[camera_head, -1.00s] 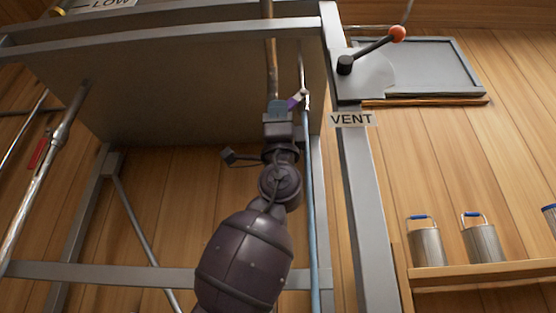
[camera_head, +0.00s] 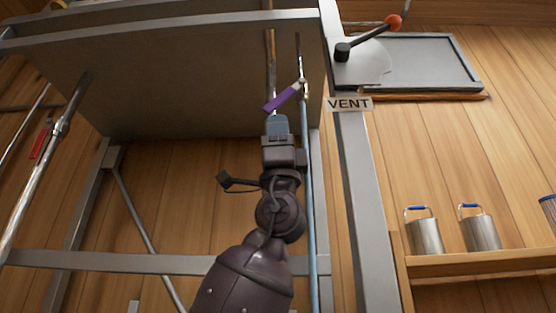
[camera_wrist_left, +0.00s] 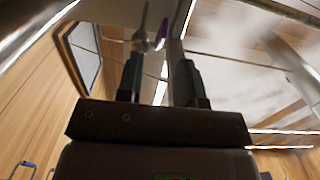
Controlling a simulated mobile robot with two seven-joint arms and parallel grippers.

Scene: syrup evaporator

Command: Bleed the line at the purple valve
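The purple valve handle (camera_head: 282,97) slants up to the right under the big grey pan, joined to a thin vertical pipe at its upper right end. It also shows in the left wrist view (camera_wrist_left: 162,34), beyond my fingertips. My left gripper (camera_head: 277,124) is just below the handle in the head view, pointing up, and looks apart from it. In the left wrist view my left gripper (camera_wrist_left: 159,72) has its two dark fingers spread with nothing between them. My right gripper is in neither current view.
A grey frame post (camera_head: 358,200) stands to the right, with a VENT label (camera_head: 350,104) and a red-knobbed lever (camera_head: 370,40). A red handle (camera_head: 41,140) is on a pipe at left. Metal cans (camera_head: 424,234) stand on a wooden shelf at right.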

